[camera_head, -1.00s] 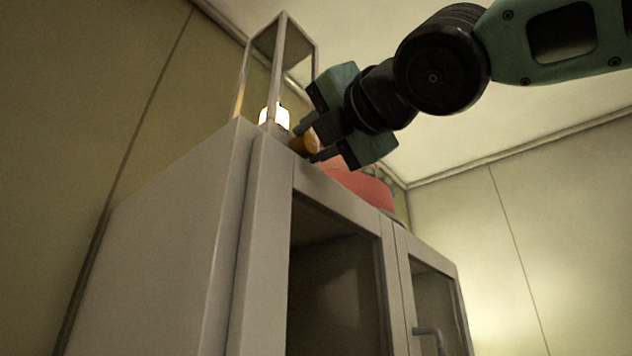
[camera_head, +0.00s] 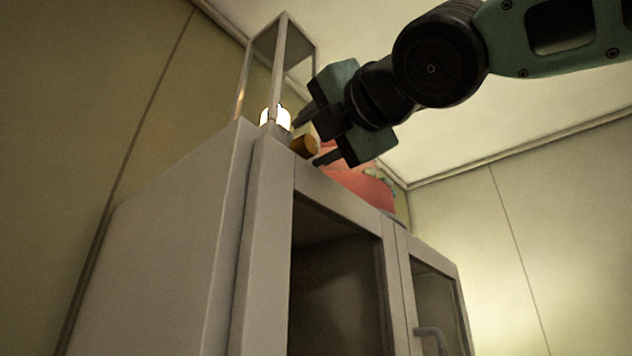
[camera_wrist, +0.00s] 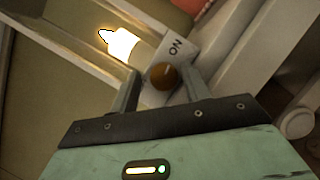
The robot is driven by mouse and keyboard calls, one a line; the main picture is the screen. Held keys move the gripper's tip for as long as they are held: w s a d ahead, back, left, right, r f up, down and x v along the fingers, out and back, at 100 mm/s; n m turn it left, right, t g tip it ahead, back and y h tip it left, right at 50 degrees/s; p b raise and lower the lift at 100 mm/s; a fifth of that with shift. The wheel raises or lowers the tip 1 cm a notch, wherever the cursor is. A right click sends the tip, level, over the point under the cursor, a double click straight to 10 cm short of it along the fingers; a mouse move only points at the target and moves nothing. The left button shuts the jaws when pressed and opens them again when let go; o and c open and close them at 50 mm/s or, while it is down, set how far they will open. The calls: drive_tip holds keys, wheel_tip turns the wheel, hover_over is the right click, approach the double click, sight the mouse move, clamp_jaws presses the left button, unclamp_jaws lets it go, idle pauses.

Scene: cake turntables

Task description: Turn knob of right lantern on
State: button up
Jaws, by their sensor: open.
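One lantern (camera_head: 278,60), a tall glass-sided frame, stands on top of the cabinet in the head view. Its white candle (camera_head: 276,117) glows, and it also glows in the wrist view (camera_wrist: 121,45). Its round orange-brown knob (camera_head: 304,146) faces toward my gripper. In the wrist view the knob (camera_wrist: 164,76) sits beside a plate marked "ON" (camera_wrist: 178,52), with a light line on it pointing toward that mark. My gripper (camera_head: 314,139) is open and empty, its fingers (camera_wrist: 166,88) just short of the knob, one on each side.
The pale cabinet (camera_head: 180,240) has glass-fronted doors and a handle (camera_head: 430,335) at lower right. A red-pink rounded object (camera_head: 362,185) stands on the cabinet top, right of the lantern, below my gripper. Walls stand behind and to the right.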

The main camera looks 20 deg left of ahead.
drive_tip(key=shift+w+f, duration=0.2)
drive_tip(key=shift+f, duration=0.2)
drive_tip(key=n+y, duration=0.1)
drive_tip(key=n, duration=0.2)
drive_tip(key=shift+w+n+b, duration=0.1)
drive_tip(key=shift+n+b, duration=0.3)
drive_tip(key=n+y+b, duration=0.1)
drive_tip(key=n+g+b, duration=0.1)
drive_tip(key=n, duration=0.1)
drive_tip(key=n+g+y+b, duration=0.1)
drive_tip(key=n, duration=0.1)
drive_tip(key=shift+f+y, duration=0.25)
drive_tip(key=shift+y, duration=0.05)
drive_tip(key=shift+n+g+y+b, duration=0.3)
drive_tip(key=shift+n+g+b, duration=0.2)
drive_tip(key=shift+n, duration=0.7)
drive_tip(key=b+v, duration=1.3)
drive_tip(key=v, duration=0.4)
drive_tip(key=w+a+f+m+t+h, duration=0.1)
drive_tip(key=w+f+m+h, duration=0.1)
drive_tip(key=w+f+m, duration=0.3)
drive_tip(key=w+a+f+m+t+h, duration=0.1)
drive_tip(key=w+f+m, duration=0.4)
drive_tip(key=f, duration=0.6)
drive_tip(key=w+a+f+m+t+h+b, duration=0.1)
drive_tip(key=w+f+m+h, duration=0.3)
drive_tip(key=f+m, duration=0.4)
drive_tip(key=shift+w+a+m+t, duration=0.3)
drive_tip(key=shift+w+a, duration=0.15)
drive_tip(key=shift+a, duration=0.35)
